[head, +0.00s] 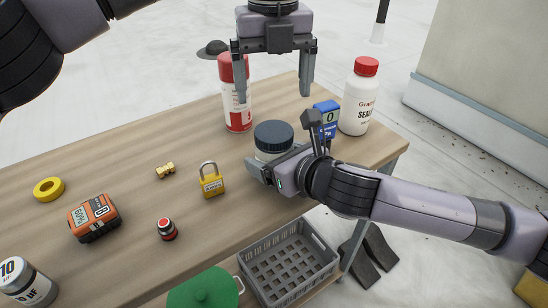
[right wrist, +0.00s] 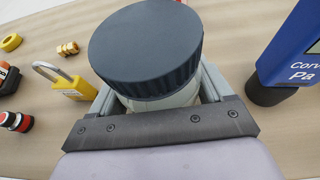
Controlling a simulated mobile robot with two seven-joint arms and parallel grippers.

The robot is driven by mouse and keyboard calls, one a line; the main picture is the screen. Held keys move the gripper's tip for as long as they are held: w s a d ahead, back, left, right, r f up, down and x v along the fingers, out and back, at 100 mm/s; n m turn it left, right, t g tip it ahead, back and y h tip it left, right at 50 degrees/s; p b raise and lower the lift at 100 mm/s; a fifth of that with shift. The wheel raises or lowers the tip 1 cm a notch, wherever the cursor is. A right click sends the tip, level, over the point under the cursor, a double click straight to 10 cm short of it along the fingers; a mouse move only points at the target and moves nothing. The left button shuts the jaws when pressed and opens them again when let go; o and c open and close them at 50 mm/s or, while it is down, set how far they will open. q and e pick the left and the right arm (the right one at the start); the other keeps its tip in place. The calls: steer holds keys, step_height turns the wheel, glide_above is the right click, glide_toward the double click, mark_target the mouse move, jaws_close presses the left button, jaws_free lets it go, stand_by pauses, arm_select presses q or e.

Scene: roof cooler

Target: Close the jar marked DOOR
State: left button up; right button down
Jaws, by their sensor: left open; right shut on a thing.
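A jar (right wrist: 165,104) with a pale body and a dark grey-blue ribbed lid (head: 273,136) stands on the table. The lid (right wrist: 146,45) sits on top of the jar; I cannot tell how tight it is. No DOOR marking shows in either view. My right gripper (head: 270,160) is shut on the jar's body below the lid, one finger on each side in the right wrist view (right wrist: 158,98). My left gripper (head: 273,97) is open and empty, pointing down above the lid and apart from it.
A red and white canister (head: 237,108) stands behind left of the jar. A blue meter (head: 326,118) and a white bottle (head: 358,100) stand right. A yellow padlock (head: 211,182) is left. The table (head: 120,185) has free room at left; a grey crate (head: 322,255) is below.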

mark_target(274, 131)
arm_select(q)
steer(key=shift+f, duration=4)
steer(key=shift+c, duration=0.2)
steer(key=c, duration=1.1)
steer(key=shift+o, duration=0.2)
steer(key=shift+m, duration=1.6)
steer(key=o, duration=1.2)
steer(key=shift+c, duration=0.2)
